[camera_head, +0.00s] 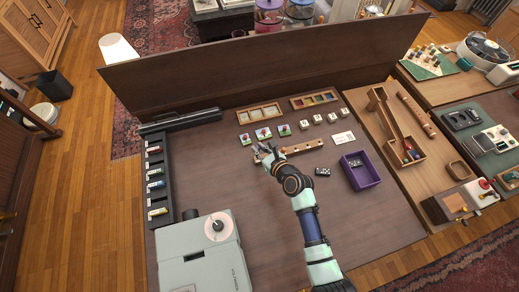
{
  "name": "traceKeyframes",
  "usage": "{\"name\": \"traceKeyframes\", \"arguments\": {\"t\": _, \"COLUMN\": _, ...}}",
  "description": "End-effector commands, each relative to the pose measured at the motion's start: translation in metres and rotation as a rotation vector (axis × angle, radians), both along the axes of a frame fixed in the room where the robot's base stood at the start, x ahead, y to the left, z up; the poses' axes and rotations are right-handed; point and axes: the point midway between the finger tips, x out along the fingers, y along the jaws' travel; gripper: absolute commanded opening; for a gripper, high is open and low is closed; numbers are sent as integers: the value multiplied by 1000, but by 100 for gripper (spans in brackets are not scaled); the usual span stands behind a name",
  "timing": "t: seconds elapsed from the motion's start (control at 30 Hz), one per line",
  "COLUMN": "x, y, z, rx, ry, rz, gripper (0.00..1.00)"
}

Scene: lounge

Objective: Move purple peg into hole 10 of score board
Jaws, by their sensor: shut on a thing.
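My gripper (264,154) is low over the middle of the dark table, at the left end of a light wooden strip with a row of dark holes (303,148), which looks like the score board. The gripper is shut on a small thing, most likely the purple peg. The fingers hide most of it, and its colour is too small to make out. I cannot tell whether it touches the board. The hole numbers cannot be read, and the gripper covers the board's left end.
Three small tiles with red tops (265,133) lie just behind the gripper. White dice (318,119), two shallow wooden trays (260,114), a domino (323,172) and a purple box (362,180) lie around. A grey machine (205,255) stands front left. The table's left-middle is clear.

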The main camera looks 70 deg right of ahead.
Motion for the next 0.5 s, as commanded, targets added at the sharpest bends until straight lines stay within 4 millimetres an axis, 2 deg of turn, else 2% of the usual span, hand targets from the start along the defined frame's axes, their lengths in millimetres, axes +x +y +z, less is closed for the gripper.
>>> {"name": "traceKeyframes", "arguments": {"t": 0.5, "x": 0, "y": 0, "z": -23, "rx": -1, "ry": 1, "rz": 0, "gripper": 5}}
